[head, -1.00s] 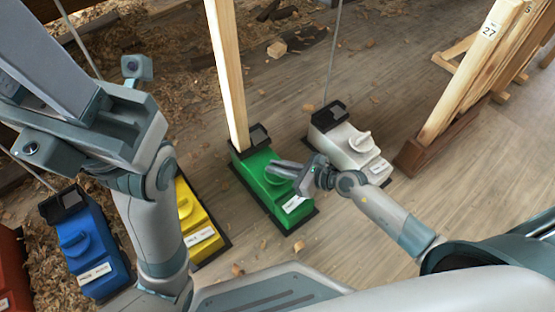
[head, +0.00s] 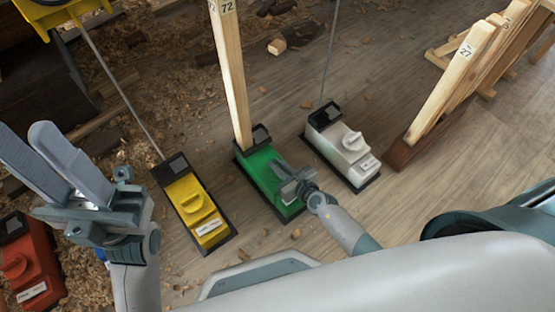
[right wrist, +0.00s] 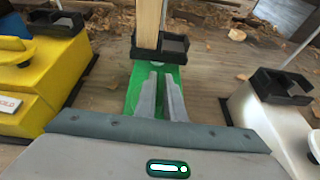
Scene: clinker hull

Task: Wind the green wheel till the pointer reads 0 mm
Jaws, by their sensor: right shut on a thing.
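The green winder box (head: 258,165) sits on the floor at the foot of a tall pale wooden post (head: 230,80) marked 72. My right gripper (head: 284,172) is over the top of the box, shut on the green wheel, which the fingers hide. In the right wrist view the two fingers (right wrist: 163,95) reach over the green body (right wrist: 132,92) toward the black tray and the post. No pointer or mm scale can be made out. My left gripper (head: 30,130) is open and empty at the left, raised well away from the green box.
A yellow box (head: 195,210) stands left of the green one, a white box (head: 340,150) right of it, and a red box (head: 30,265) at far left. Cords rise from the yellow and white boxes. Leaning planks (head: 450,85) stand at right. Wood shavings litter the floor.

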